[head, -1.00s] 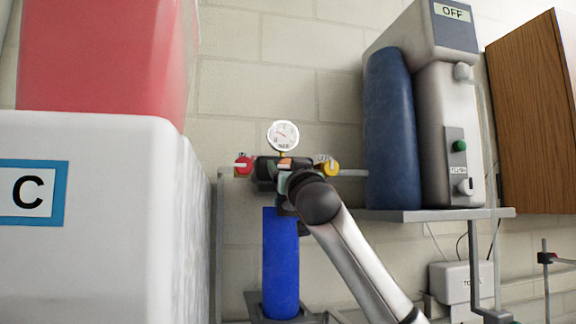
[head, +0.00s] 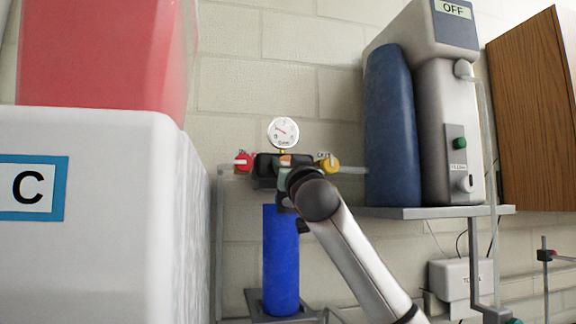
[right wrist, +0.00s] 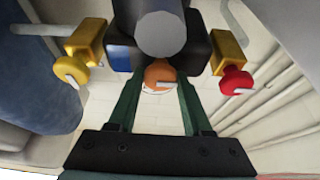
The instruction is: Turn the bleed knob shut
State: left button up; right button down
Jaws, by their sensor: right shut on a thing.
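The orange bleed knob (right wrist: 153,74) sits at the middle of the dark valve block (right wrist: 199,52), with a short pale pointer on its face. My right gripper (right wrist: 158,84) has its two green fingers on either side of the knob and is shut on it. In the head view the valve block (head: 265,170) is under a round gauge (head: 283,133) and above a blue cylinder (head: 281,260). My left gripper is not in view.
A red knob (head: 243,162) and a yellow knob (head: 329,164) flank the block. A blue tank (head: 392,130) and a grey unit (head: 440,135) stand on a shelf (head: 420,214) to the right. A large white bin marked C (head: 95,270) fills the left.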

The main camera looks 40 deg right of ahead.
jog(key=shift+f+m, duration=0.15)
jog(key=shift+m, duration=0.25)
jog(key=m+h+b, duration=0.1)
jog(key=m, duration=0.1)
jog(key=shift+w+a+m+g, duration=0.1)
jog(key=shift+a+m+g, duration=0.05)
jog(key=shift+m+g, duration=0.25)
jog(key=m+g+h, duration=0.1)
jog(key=m, duration=0.1)
jog(key=shift+m+h+b, duration=0.3)
jog(key=shift+b, duration=0.05)
jog(key=m+g, duration=0.1)
jog(key=m, duration=0.1)
jog(key=shift+m+h, duration=0.3)
jog(key=m+g, duration=0.1)
jog(key=m, duration=0.2)
jog(key=m+g+h+p, duration=0.1)
jog(key=m, duration=0.1)
jog(key=shift+r+m+g+p, duration=0.2)
jog(key=shift+m+g+p, duration=0.1)
jog(key=shift+m+g, duration=0.1)
jog(key=m+g, duration=0.1)
jog(key=m, duration=0.3)
jog(key=shift+g, duration=0.3)
jog(key=shift+m+g+y, duration=0.5)
jog(key=shift+m, duration=1.4)
